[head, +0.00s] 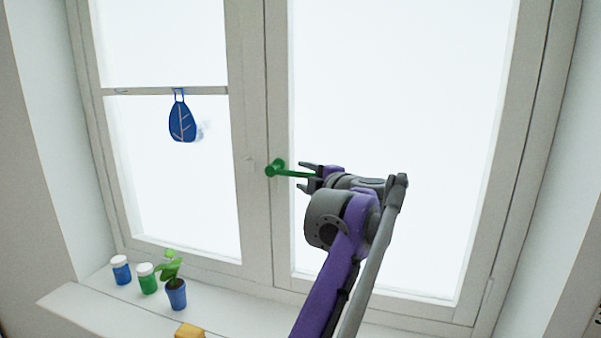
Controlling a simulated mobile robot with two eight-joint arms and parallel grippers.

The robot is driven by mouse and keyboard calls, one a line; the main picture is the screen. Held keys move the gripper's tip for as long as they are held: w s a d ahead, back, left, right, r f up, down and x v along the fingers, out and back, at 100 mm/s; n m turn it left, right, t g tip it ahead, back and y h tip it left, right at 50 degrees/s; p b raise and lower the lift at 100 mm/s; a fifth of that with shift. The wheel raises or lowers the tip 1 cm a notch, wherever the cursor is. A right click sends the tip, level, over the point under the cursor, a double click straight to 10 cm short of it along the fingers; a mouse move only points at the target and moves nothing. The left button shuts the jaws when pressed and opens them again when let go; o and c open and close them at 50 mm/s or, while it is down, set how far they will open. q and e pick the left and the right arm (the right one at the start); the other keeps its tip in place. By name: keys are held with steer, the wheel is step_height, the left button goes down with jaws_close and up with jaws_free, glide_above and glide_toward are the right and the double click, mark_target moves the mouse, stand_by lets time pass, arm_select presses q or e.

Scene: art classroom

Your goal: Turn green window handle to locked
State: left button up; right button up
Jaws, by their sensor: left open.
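The green window handle (289,173) is on the middle frame of the window. Its round base sits at the left, and its lever points right, almost level with a slight downward tilt. My left gripper (308,175) comes in from the right and is open. Its two grey fingers are above and below the free end of the lever in the picture. I cannot tell whether they touch it. The lever's tip is partly hidden by the gripper. My right gripper is not in view.
The window frame (255,120) is pale. A blue leaf ornament (183,121) hangs from the left pane's crossbar. On the sill (85,308) stand a blue jar (121,271), a green jar (147,281), a potted plant (175,293) and a yellow block (189,331).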

arm_select(q)
steer(key=shift+x, duration=1.2)
jaws_close()
stand_by(0.6)
